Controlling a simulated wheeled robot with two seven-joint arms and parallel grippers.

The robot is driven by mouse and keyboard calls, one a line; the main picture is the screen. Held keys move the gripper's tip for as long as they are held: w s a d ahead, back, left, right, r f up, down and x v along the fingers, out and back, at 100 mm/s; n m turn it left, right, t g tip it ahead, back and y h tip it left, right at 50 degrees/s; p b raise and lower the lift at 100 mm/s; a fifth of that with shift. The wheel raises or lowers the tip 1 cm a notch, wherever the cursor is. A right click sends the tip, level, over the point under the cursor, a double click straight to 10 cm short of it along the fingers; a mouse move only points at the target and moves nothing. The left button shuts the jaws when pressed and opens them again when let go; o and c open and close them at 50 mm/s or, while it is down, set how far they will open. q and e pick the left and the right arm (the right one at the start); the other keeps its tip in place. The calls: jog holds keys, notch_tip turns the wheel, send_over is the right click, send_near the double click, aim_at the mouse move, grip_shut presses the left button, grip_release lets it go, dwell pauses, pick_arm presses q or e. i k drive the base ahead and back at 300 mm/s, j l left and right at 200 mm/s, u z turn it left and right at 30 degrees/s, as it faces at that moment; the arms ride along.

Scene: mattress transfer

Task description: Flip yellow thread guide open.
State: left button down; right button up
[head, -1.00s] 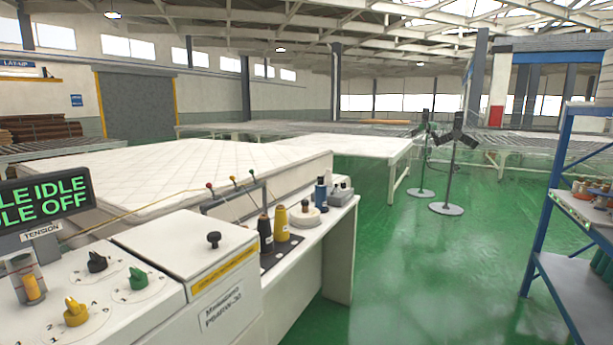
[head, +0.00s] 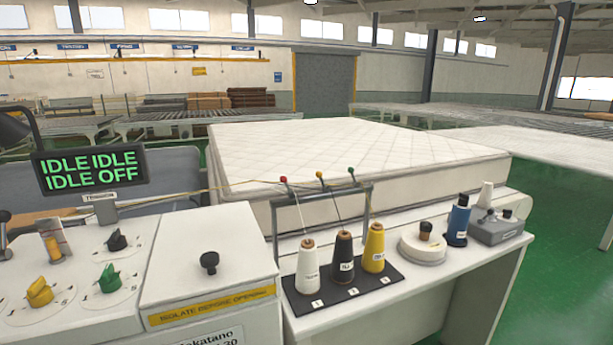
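A dark metal thread stand (head: 322,189) rises at the back of the white side table, in the middle of the head view. Three small coloured guides sit along its top: red (head: 283,180), yellow (head: 319,175) and green (head: 351,171). They are too small to tell open from shut. Below stand a white cone (head: 307,268), a black cone (head: 343,258) and a yellow cone (head: 374,248) on a black numbered base (head: 345,295). Thin threads run up from cones to the stand. Neither of my grippers is in view.
A white machine cabinet (head: 207,250) with a black knob stands left of the cones. A display (head: 90,168) reads IDLE and OFF. A white tape roll (head: 423,246), blue bottle (head: 457,222) and grey device (head: 497,229) stand right. A quilted mattress (head: 345,150) lies behind.

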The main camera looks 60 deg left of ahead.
aim_at(319, 174)
jog(key=i+l+u, duration=0.2)
jog(key=i+u, duration=0.25)
jog(key=i+l+u, duration=0.3)
jog(key=u, duration=0.15)
jog(key=i+l+u, duration=0.25)
jog(key=l+u, duration=0.2)
